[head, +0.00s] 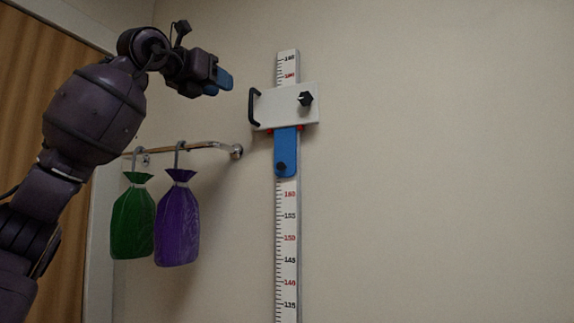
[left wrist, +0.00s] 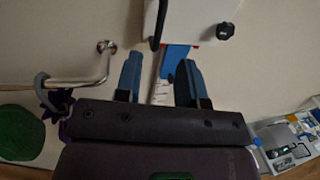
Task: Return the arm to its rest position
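My left arm (head: 95,115) is raised at the left of the head view and reaches toward the wall. Its gripper (head: 222,80) is up near the top, left of a white plate (head: 290,105) with a black handle (head: 254,106), and looks apart from it. In the left wrist view the two blue fingers of the left gripper (left wrist: 160,62) are spread with nothing between them. Beyond them are the handle (left wrist: 158,25), the plate (left wrist: 200,15) and a blue slider (left wrist: 173,57). My right gripper is not in view.
A vertical measuring scale (head: 288,235) is on the wall. A rail (head: 205,145) below the gripper carries a green bag (head: 133,220) and a purple bag (head: 177,222). A wooden panel (head: 35,75) is at the left. The wall right of the scale is clear.

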